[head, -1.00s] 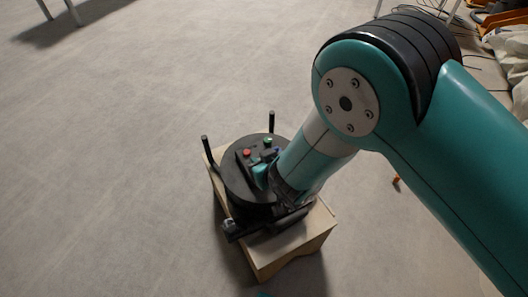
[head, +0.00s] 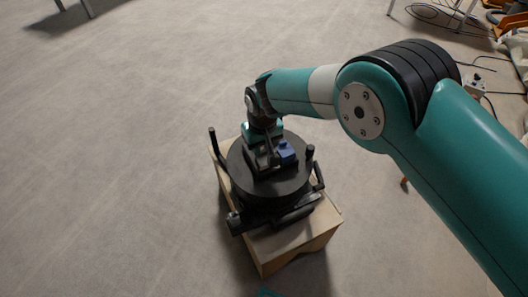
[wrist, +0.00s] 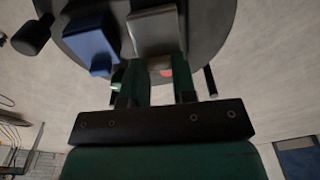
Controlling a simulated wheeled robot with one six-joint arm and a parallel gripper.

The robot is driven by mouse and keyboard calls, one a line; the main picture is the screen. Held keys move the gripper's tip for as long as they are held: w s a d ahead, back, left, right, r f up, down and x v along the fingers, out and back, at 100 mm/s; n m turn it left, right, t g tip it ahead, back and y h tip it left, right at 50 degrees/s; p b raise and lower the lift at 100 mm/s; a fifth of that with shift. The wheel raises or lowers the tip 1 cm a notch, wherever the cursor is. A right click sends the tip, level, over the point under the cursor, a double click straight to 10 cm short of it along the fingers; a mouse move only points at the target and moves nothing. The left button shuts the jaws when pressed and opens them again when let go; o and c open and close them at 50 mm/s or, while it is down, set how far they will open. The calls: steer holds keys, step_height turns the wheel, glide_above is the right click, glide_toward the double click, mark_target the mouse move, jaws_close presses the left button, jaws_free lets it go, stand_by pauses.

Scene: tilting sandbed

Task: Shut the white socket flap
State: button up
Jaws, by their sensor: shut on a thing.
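A black round device (head: 290,187) stands on a wooden box, with a blue block (head: 287,149) on its top. In the wrist view the blue block (wrist: 92,42) is left of a grey block (wrist: 153,30). No clearly white flap can be made out; I cannot tell whether the grey block is the socket with its flap. My gripper (head: 265,150) is down at the device's top, beside the blue block. In the wrist view my gripper (wrist: 161,80) reaches to a small grey tab (wrist: 159,63) under the grey block and is shut on it. The contact is partly hidden.
A red button (wrist: 168,73) shows close to the fingers. Black upright posts (head: 212,141) rise at the device's sides, and black bars run along its front. The wooden box (head: 285,245) stands on open grey floor. Cables and clutter lie at the far right.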

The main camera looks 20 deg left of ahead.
steer(key=shift+w+a+f+g+h+b, duration=0.3)
steer(key=shift+a+f+g+h+b, duration=0.4)
steer(key=shift+b, duration=1.75)
steer(key=shift+f+g+h+b, duration=0.15)
steer(key=shift+g+h+b, duration=0.2)
steer(key=shift+b, duration=0.4)
steer(key=shift+s, duration=0.1)
steer(key=shift+d+b, duration=0.1)
steer(key=shift+b, duration=0.25)
steer(key=shift+d+h, duration=0.25)
steer(key=shift+d, duration=0.05)
steer(key=o, duration=0.9)
steer(key=shift+r, duration=0.3)
